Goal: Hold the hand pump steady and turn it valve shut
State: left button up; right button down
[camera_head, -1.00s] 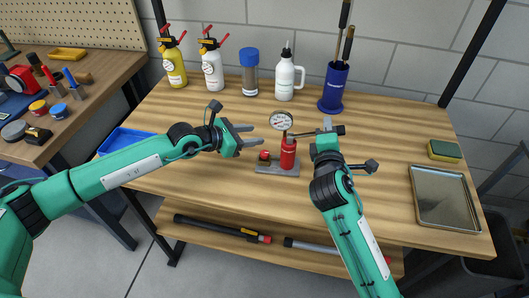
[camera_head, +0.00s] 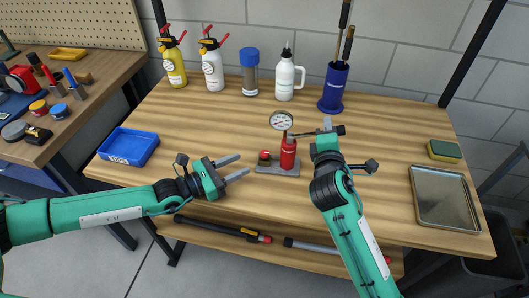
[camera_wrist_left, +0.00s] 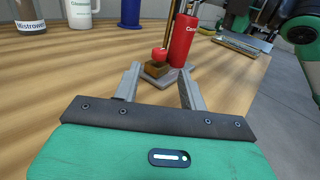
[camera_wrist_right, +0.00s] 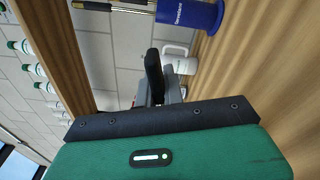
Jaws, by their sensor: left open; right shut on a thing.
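The hand pump (camera_head: 288,153) stands upright on a grey base (camera_head: 278,169) near the table's front middle, with a round dial gauge (camera_head: 282,121). Its red valve knob (camera_head: 264,156) is left of the red cylinder. In the left wrist view the knob (camera_wrist_left: 159,54) shows just beyond my fingertips. My left gripper (camera_head: 244,167) is open and empty, left of the base, pointing at the valve side and apart from it. My right gripper (camera_head: 327,128) is shut on the pump's dark handle, right of the cylinder. The handle's black grip (camera_wrist_right: 154,74) shows between the fingers in the right wrist view.
A blue tray (camera_head: 113,157) sits at the table's left edge. Bottles, a white jug (camera_head: 285,82) and a blue holder (camera_head: 334,100) stand along the back. A metal tray (camera_head: 440,220) and a sponge (camera_head: 444,150) lie at right. Wood left of the pump is clear.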

aim_at(265, 152)
pick_arm(q)
jog(key=x, duration=0.9)
jog(key=shift+w+d, duration=0.1)
jog(key=shift+w, duration=0.1)
grip_shut()
